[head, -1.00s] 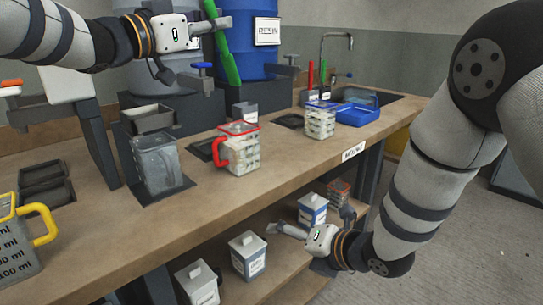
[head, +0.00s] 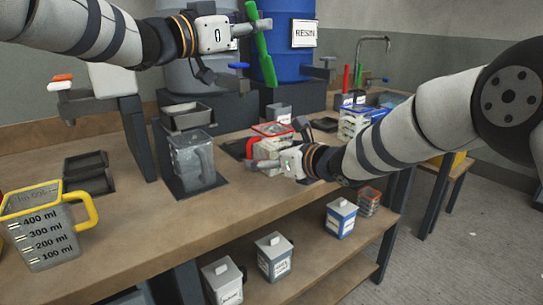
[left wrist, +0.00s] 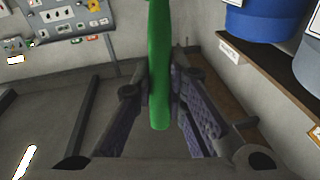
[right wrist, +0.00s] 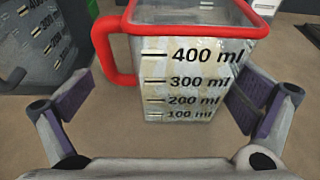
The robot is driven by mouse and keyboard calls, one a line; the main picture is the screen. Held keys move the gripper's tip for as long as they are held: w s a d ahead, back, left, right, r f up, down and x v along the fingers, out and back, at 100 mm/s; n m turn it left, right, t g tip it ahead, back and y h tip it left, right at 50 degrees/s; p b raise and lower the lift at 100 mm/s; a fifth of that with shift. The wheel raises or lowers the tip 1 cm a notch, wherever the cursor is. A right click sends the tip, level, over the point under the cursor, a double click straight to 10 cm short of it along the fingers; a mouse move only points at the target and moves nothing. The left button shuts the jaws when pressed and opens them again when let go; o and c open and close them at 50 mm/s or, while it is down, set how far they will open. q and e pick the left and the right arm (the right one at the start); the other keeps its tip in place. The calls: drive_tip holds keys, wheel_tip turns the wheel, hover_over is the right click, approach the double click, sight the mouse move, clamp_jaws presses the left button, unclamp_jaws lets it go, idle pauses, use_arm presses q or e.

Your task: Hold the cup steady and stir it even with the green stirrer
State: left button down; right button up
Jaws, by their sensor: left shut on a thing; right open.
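The red-rimmed, red-handled clear cup (head: 272,129) stands upright on the bench, partly hidden behind my right gripper (head: 262,156). In the right wrist view the cup (right wrist: 190,75) shows black marks up to 400 ml and pale contents. My right gripper is open, its fingers to either side of the cup's lower part and its handle at the left; no contact is clear. My left gripper (head: 254,28) is shut on the green stirrer (head: 264,58), high above the bench. The stirrer (left wrist: 159,70) runs between its fingers in the left wrist view.
A grey jug (head: 192,160) stands left of the cup, and a yellow-handled jug (head: 45,228) is at the front left. Another filled cup (head: 352,124) stands to the right. Blue resin drum (head: 290,35) is behind. Lidded boxes (head: 274,256) are on the lower shelf.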

drive_tip(key=shift+w+a+f, duration=0.15)
drive_tip(key=shift+w+a, duration=0.1)
drive_tip(key=shift+w, duration=0.1)
drive_tip(key=c, duration=1.3)
